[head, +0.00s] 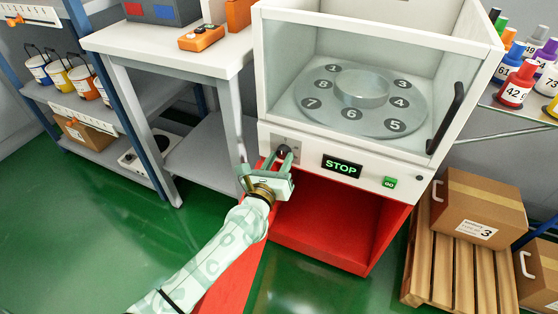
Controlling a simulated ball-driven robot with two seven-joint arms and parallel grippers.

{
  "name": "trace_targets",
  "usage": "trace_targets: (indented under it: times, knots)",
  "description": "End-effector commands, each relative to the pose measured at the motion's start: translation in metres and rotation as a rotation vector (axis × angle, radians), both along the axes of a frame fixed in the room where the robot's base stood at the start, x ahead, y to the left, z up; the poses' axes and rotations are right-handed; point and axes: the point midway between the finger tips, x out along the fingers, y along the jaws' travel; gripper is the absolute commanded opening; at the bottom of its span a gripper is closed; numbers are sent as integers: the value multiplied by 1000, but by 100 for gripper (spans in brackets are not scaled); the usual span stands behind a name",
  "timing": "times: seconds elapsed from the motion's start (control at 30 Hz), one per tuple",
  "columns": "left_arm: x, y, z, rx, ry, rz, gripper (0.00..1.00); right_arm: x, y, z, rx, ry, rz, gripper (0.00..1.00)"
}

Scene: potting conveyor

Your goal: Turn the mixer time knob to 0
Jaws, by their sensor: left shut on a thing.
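The mixer (277,128) is a white cabinet with a clear window and a red base. Its small dark time knob (284,150) sits on a plate at the left of the front panel. My left gripper (284,156) is at that plate, with its fingers shut on the knob. The fingers partly cover the knob, and its setting cannot be read. A black display (342,166) to the right reads STOP in green. A green GO button (389,182) is further right. My right gripper is not in view.
A white table (166,47) with an orange device (201,38) stands left of the mixer. Bottles (517,84) stand on a shelf at the upper right. Green floor is clear at the lower left.

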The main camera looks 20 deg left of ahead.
Motion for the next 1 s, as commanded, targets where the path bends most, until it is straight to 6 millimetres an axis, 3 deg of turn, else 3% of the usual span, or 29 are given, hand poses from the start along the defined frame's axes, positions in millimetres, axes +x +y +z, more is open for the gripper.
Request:
trace_targets:
  times: [0.07, 0.1, 0.17, 0.57, 0.67, 1.0]
  knots:
    - [-1, 0, -4, -2, 7, 0, 9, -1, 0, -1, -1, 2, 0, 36]
    - [-1, 0, -4, -2, 7, 0, 37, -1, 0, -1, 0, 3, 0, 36]
    - [-1, 0, -4, -1, 6, 1, 54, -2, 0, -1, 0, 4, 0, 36]
    - [-9, 0, -1, 1, 2, 0, 54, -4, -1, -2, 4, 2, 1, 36]
    - [-27, -1, 1, 0, 3, -1, 54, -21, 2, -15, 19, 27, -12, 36]
    - [-118, -4, -1, 1, 5, -1, 54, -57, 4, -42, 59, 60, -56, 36]
